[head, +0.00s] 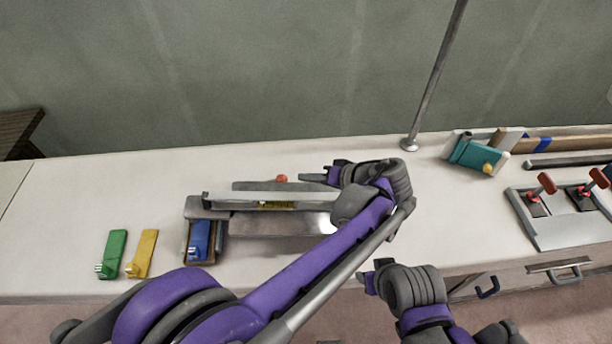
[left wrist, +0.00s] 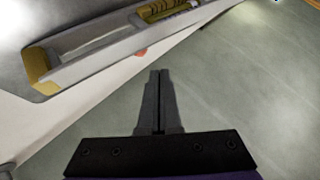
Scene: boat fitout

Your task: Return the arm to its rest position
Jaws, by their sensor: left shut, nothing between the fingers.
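My left arm reaches in from the lower left of the head view, and its purple link crosses the bench. My left gripper (head: 318,176) is over the back of the bench, beside the long grey metal fixture (head: 222,202). In the left wrist view its fingers (left wrist: 158,88) are together and hold nothing. The fixture (left wrist: 95,55) shows to the upper left there, apart from the fingers. My right gripper (head: 370,280) is at the bench's front edge in the head view; it is too small to tell whether it is open.
Green (head: 113,254), yellow (head: 143,253) and blue (head: 199,240) clamp-like pieces sit at the front left. A metal pole (head: 433,85) stands at the back. A teal tool (head: 477,155) and a plate with red-handled clamps (head: 565,230) are at right.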

